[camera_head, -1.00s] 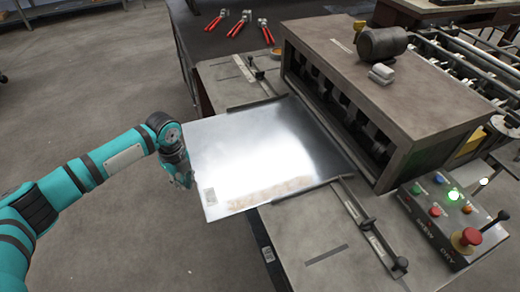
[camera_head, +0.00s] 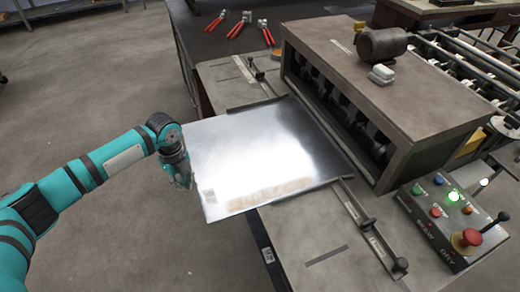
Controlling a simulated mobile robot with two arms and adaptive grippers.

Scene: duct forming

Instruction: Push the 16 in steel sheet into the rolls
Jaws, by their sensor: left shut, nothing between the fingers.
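The steel sheet (camera_head: 245,155) is a flat, shiny plate lying on the feed table between two side guides. Its far right edge is at the dark opening of the roll machine (camera_head: 430,120); whether it touches the rolls (camera_head: 352,120) cannot be told. Its left part overhangs the table's near edge. My left gripper (camera_head: 184,182) is shut and empty, pointing down at the sheet's left edge. It looks close to that edge; contact cannot be made out. My right gripper is not in view.
A guide bar with a black knob (camera_head: 369,225) lies at the sheet's near side, another (camera_head: 250,72) at its far side. A control box (camera_head: 452,218) with a lit green button stands at the right. Several red-handled tools (camera_head: 235,28) lie behind. Floor at left is clear.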

